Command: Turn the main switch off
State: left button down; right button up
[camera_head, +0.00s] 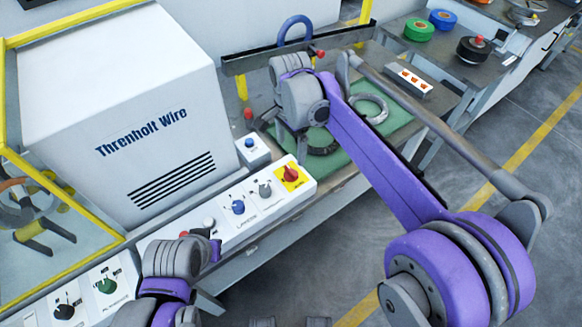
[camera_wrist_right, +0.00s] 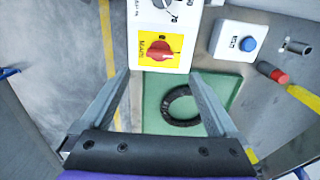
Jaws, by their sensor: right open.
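The main switch is a red rotary knob (camera_head: 290,173) on a yellow plate at the right end of the white control panel. In the right wrist view the red knob (camera_wrist_right: 160,50) is just ahead of my right gripper (camera_wrist_right: 159,76). The two fingers are open and apart, with the knob between their lines and nothing held. I cannot tell its exact set position. In the head view the right wrist hides most of its gripper behind the panel's end. My left arm's wrist is low at the left, over the panel; its jaws are not clear.
A box with a blue button (camera_head: 254,145) stands behind the panel. A dark coil (camera_wrist_right: 181,105) lies on the green mat (camera_wrist_right: 225,90). Other knobs, blue (camera_head: 238,207) and grey (camera_head: 265,190), sit along the panel. The white Threnholt Wire housing (camera_head: 120,80) rises behind it.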

aim_at(291, 170)
notch_tip(291, 170, down, 10)
jog(key=shift+r, duration=0.1)
dwell(0.4)
jog(key=c, duration=1.4)
